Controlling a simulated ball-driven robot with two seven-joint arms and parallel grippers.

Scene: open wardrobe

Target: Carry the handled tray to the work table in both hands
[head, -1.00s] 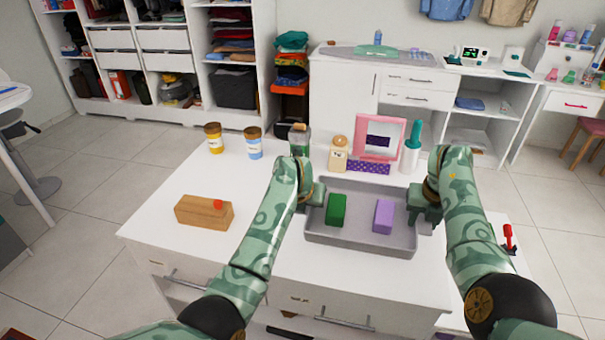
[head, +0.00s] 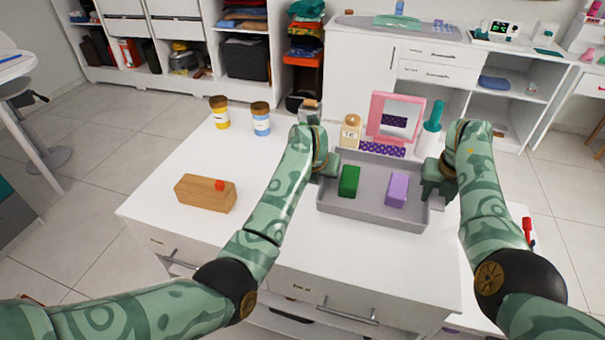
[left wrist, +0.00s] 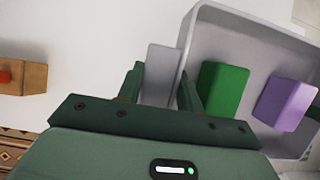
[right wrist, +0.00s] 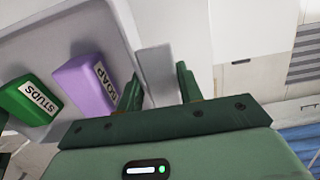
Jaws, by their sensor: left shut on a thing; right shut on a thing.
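The handled tray (head: 372,212) is grey and shallow, and it appears level over the white drawer unit (head: 262,215). A green block (head: 349,181) and a lilac block (head: 397,189) stand apart inside it; the right wrist view shows labels "STUDS" on the green block (right wrist: 30,100) and "SOAP" on the lilac one (right wrist: 88,84). My left gripper (head: 326,172) is shut on the tray's left handle (left wrist: 158,75). My right gripper (head: 435,184) is shut on its right handle (right wrist: 157,75). I cannot tell whether the tray's underside touches the top.
A wooden box (head: 205,193) with a red knob, a yellow jar (head: 219,115) and a blue jar (head: 261,122) stand left of the tray. A pink-framed mirror (head: 376,118), a cream bottle (head: 351,133) and a green-topped bottle (head: 430,130) stand close behind it. Tiled floor lies left.

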